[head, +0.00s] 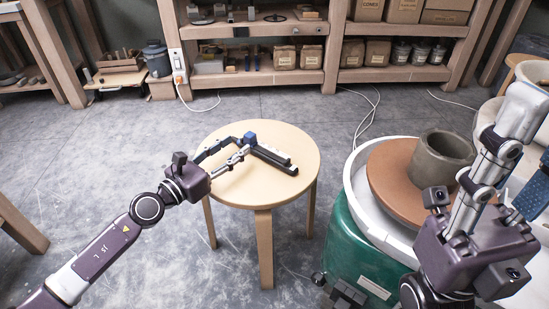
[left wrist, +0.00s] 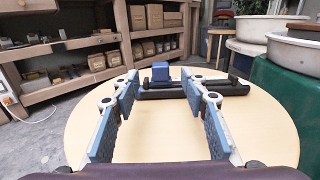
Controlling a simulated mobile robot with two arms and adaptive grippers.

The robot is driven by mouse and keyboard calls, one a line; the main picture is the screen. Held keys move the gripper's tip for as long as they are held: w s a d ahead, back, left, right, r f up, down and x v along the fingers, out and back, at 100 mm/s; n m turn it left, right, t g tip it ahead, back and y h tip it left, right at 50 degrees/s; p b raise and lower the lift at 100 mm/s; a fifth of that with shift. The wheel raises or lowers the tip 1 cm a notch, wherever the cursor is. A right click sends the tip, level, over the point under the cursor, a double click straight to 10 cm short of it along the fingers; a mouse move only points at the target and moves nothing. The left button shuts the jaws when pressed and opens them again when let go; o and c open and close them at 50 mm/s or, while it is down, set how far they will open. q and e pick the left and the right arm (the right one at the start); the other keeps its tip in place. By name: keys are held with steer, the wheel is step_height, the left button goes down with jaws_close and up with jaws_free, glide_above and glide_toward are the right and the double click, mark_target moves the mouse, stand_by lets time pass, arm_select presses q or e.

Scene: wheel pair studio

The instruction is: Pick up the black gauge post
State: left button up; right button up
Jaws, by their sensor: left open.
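The black gauge post (head: 275,161) is a dark, long bar lying on a round wooden stool (head: 228,191). A blue block (head: 250,139) sits at its far-left end. In the left wrist view the black gauge post (left wrist: 205,90) lies across the picture beyond the fingers, with the blue block (left wrist: 160,72) near its left end. My left gripper (head: 236,149) is open and low over the stool, close to the blue-block end. Its fingertips (left wrist: 161,80) point at that end, with nothing held between them. My right gripper (head: 520,140) is at the right edge, away from the stool.
A green-based potter's wheel (head: 365,245) with a grey clay pot (head: 441,158) stands right of the stool. Wooden shelves (head: 330,55) with bags and jars line the back. White cables lie on the grey floor. Floor left of the stool is mostly clear.

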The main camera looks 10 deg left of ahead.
mark_target(246, 137)
arm_select(q)
steer(key=shift+w+d+r, duration=0.2)
steer(key=shift+w+d, duration=0.15)
steer(key=shift+w, duration=0.35)
steer(key=shift+x, duration=3.05)
steer(key=shift+f, duration=0.1)
steer(key=shift+c, duration=0.7)
jaws_close()
